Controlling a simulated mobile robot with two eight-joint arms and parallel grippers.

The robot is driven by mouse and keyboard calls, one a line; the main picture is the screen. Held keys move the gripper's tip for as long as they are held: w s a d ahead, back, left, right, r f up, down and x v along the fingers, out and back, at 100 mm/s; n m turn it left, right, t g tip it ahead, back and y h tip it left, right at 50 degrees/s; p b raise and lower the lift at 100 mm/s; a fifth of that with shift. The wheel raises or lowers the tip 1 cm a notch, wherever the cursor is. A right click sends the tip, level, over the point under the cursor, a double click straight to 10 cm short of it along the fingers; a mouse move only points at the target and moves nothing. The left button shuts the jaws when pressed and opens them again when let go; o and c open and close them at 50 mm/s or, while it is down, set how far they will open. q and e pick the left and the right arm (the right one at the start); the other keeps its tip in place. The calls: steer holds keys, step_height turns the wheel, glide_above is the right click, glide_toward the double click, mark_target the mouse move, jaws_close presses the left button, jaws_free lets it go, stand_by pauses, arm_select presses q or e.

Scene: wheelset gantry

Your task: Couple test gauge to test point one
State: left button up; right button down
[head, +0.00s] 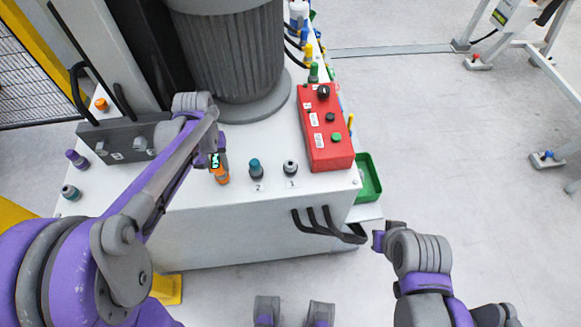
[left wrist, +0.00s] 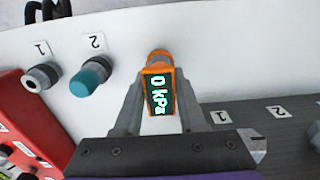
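The test gauge (left wrist: 159,92) is orange with a dark display reading 0 kPa; it also shows in the head view (head: 217,166). My left gripper (left wrist: 160,88) has its fingers close against both sides of the gauge, at the cabinet's front edge. Whether the gauge's lower end touches the cabinet is not clear. Test point one (head: 290,168), a bare grey metal fitting labelled 1, stands to the right and shows in the left wrist view (left wrist: 40,77). Test point two (head: 255,168), teal-capped, stands between them. My right gripper (head: 384,236) is off the cabinet's right side; its fingers are unclear.
A red control box (head: 326,128) with buttons stands right of test point one. A green bin (head: 369,178) hangs at the cabinet's right side. A dark numbered block (head: 122,140) lies left; a large grey cylinder (head: 232,55) rises behind.

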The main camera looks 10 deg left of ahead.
mark_target(216, 161)
arm_select(q)
jaws_close()
stand_by(0.8)
steer(key=shift+r, duration=0.1)
arm_select(e)
steer(key=shift+r, duration=0.1)
